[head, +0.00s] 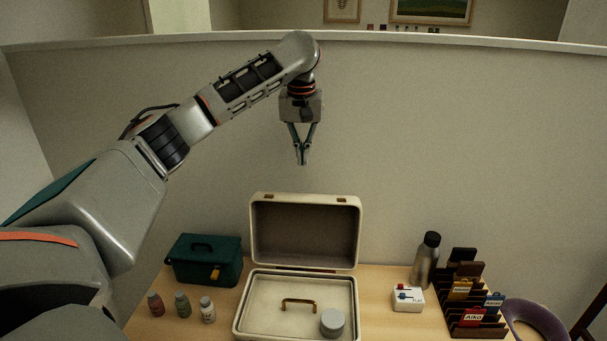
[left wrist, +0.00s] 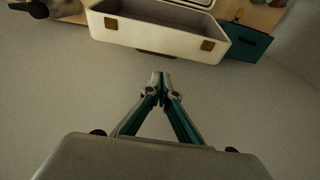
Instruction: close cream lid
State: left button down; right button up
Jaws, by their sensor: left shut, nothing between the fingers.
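The cream case (head: 240,318) lies on the table with its cream lid (head: 305,232) standing open at the back. Inside the case are a brass handle (head: 300,301) and a grey round tin (head: 332,322). My left gripper (head: 302,160) is shut and empty, pointing down above the lid and apart from it. In the left wrist view the shut fingertips (left wrist: 160,80) are below the lid (left wrist: 150,32), whose edge shows two brown latches. My right gripper is not in view.
A teal box (head: 204,262) and several small bottles (head: 183,305) stand left of the case. A steel bottle (head: 425,262), a white switch box (head: 408,298) and a dark card rack (head: 470,300) stand to its right. A grey wall rises behind the table.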

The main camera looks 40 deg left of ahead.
pick_arm(q)
jog(key=f, duration=0.6)
jog(key=w+f, duration=0.1)
jog(key=f, duration=0.2)
jog(key=shift+w+a+f, duration=0.1)
jog(key=shift+a+f, duration=0.2)
jog(key=shift+f, duration=0.05)
